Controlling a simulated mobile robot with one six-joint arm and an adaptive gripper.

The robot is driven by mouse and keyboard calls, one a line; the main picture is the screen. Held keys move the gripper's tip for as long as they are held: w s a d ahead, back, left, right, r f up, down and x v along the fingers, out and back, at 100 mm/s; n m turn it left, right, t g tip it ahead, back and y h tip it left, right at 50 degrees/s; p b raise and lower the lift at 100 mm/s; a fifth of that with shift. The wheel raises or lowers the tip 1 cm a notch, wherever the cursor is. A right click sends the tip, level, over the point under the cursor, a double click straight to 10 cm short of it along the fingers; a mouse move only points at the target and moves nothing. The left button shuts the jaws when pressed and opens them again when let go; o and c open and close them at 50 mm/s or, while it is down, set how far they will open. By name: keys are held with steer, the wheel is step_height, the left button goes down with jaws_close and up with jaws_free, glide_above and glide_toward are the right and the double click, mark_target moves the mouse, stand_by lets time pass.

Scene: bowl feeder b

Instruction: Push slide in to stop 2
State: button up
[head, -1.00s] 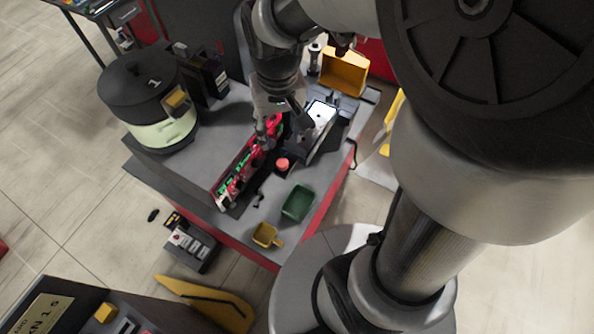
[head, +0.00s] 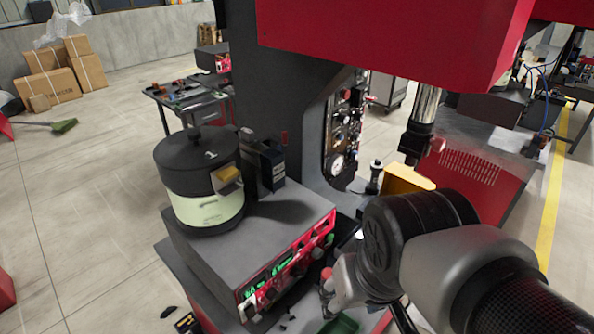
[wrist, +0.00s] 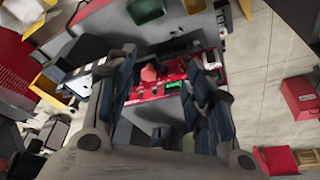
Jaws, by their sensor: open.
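The round feeder bowl (head: 200,185), black on top and pale below with a "1" on its lid, stands on a grey housing (head: 255,233). The housing's red control panel (head: 290,262) has green displays and dark knobs. The panel also shows in the wrist view (wrist: 172,88), between and beyond my fingers. My gripper (wrist: 165,82) is open with nothing visible between its fingers. In the head view my gripper (head: 342,285) is near the right end of the panel, partly hidden by my arm. I cannot make out the slide or its stop marks; contact is unclear.
A yellow bin (head: 405,180) stands behind my arm. A dark press column with gauges (head: 338,165) rises behind the housing. Open floor lies left.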

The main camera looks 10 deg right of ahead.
steer(key=shift+t, duration=0.4)
steer(key=s+f+b, duration=0.3)
steer(key=shift+f, duration=0.2)
step_height(320, 180, up, 10)
steer(key=m+g+p, duration=0.1)
steer(key=g+p, duration=0.4)
steer(key=p, duration=0.9)
glide_above(329, 273)
step_height(329, 273, down, 18)
steer(key=shift+s+r+b, duration=0.1)
steer(key=shift+r+b, duration=0.05)
steer(key=shift+b, duration=1.05)
steer(key=shift+c, duration=0.5)
jaws_close()
